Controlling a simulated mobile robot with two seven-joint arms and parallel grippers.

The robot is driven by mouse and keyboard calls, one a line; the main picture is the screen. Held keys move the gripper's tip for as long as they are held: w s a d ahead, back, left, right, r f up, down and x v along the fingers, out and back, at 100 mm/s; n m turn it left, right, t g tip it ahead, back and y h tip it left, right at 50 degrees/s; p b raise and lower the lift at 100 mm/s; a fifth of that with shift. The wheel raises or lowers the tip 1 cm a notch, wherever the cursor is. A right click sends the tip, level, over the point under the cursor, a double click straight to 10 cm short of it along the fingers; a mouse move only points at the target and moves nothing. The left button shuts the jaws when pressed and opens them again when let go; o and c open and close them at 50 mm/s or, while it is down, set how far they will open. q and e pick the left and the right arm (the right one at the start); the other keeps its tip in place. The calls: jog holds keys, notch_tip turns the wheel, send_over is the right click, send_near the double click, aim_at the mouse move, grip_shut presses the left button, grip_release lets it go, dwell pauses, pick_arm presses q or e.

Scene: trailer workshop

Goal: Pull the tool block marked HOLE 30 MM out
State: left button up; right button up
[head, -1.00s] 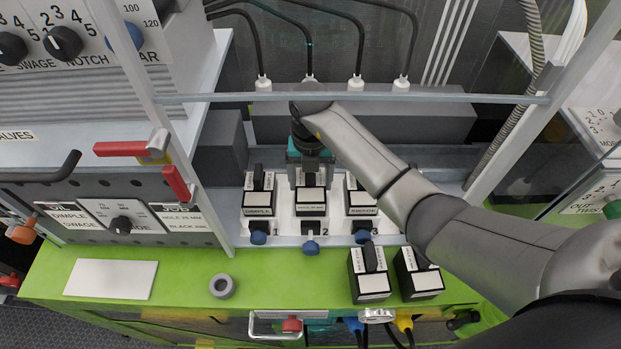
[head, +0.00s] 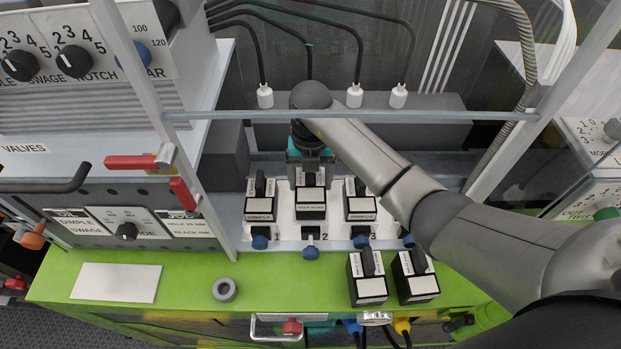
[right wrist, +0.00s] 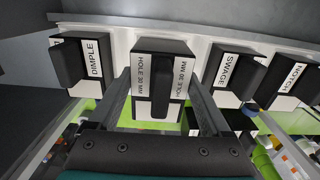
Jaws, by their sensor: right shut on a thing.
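The tool block marked HOLE 30 MM (right wrist: 162,75) sits between the DIMPLE block (right wrist: 88,65) and the SWAGE block (right wrist: 235,70) in the right wrist view. In the head view the HOLE 30 MM block (head: 311,208) is the middle one, at position 2 on the white rack (head: 286,222). My right gripper (head: 308,170) reaches down over it from behind and is shut on it. Its two dark fingers show on either side of the block in the right wrist view (right wrist: 162,100). The fingers' exact contact is partly hidden. My left gripper is not in view.
Two loose black blocks (head: 368,280) (head: 415,277) stand on the green bench (head: 200,270), front right. A horizontal bar (head: 400,115) and slanted posts frame the rack. A NOTCH block (right wrist: 295,80) stands beside SWAGE.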

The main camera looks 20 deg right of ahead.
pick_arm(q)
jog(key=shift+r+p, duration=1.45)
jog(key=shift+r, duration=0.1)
pick_arm(e)
jog(key=shift+w+r, duration=0.1)
jog(key=shift+r, duration=1.7)
jog(key=shift+r+p, duration=0.35)
jog(key=shift+r, duration=0.4)
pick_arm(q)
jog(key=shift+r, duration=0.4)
pick_arm(e)
jog(key=shift+r, duration=0.7)
